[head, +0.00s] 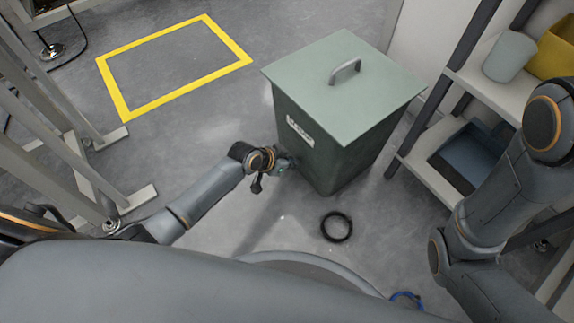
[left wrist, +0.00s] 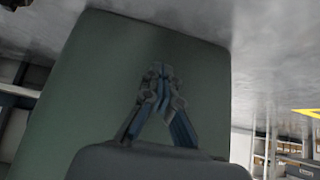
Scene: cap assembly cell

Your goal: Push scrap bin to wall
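The scrap bin (head: 325,140) is a dark green box with a paler flat lid (head: 365,95), a metal handle on top and a white label on its left face. It stands upright on the floor right of centre in the head view. My left gripper (head: 285,164) is low at the bin's left face, very close to it; I cannot tell whether it touches. In the left wrist view the bin's green side (left wrist: 105,70) fills the middle, and my left gripper (left wrist: 159,82) has its fingers together with nothing between them. A pale wall (head: 425,40) rises behind the bin. My right gripper is out of view.
A yellow floor outline (head: 112,90) encloses empty floor at upper left. A shelf rack (head: 430,175) with a blue tray and a yellow bin stands close on the right. A black ring (head: 337,239) lies on the floor before the bin. Metal frame legs stand at left.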

